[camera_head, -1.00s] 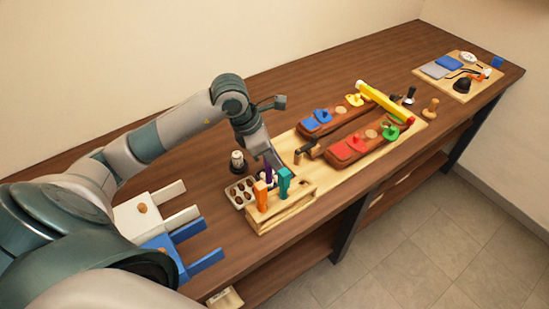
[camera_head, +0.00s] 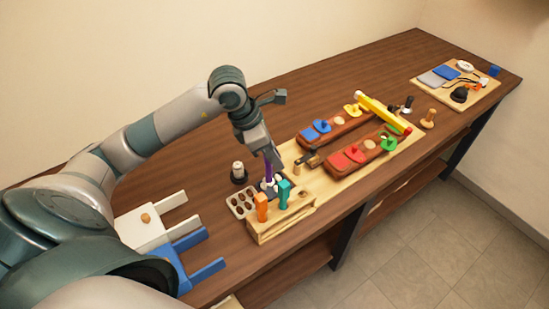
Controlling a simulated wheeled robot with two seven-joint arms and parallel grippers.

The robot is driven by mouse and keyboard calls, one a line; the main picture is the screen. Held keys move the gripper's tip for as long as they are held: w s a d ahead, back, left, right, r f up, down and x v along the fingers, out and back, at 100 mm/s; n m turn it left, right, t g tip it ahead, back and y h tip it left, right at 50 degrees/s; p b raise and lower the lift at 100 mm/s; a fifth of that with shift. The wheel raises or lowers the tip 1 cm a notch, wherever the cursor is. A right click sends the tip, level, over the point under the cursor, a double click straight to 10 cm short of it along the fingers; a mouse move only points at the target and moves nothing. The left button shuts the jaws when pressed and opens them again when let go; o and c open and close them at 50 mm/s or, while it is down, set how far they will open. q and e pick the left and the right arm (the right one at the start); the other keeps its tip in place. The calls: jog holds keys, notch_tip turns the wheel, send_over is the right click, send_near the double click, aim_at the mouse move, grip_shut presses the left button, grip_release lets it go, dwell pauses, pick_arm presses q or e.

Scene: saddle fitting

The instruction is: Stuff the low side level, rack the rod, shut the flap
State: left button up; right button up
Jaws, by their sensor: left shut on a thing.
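My left gripper (camera_head: 268,160) is shut on a slim purple rod (camera_head: 267,169), upright behind the wooden rack (camera_head: 282,225); its lower end is hard to make out. The rack carries an orange tool (camera_head: 262,207) and a teal tool (camera_head: 284,193). A dark tray (camera_head: 262,186) with whitish lumps lies under the gripper. The saddle has two brown panels on a pale wooden board (camera_head: 318,184). The far panel (camera_head: 340,133) has blue and yellow flaps; the near panel (camera_head: 371,154) has red flaps and a green one. A yellow bar (camera_head: 377,105) lies across their right ends, slanting. My right gripper is not in view.
A grey tray of brown pieces (camera_head: 241,203) and a dark bottle with a pale top (camera_head: 238,172) stand left of the rack. White (camera_head: 143,226) and blue (camera_head: 176,263) forked pieces lie nearer. A board of small items (camera_head: 457,82) is far right. The table's back is clear.

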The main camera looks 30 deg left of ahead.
pick_arm(q)
jog(key=shift+r, duration=0.75)
jog(key=shift+p, duration=0.3)
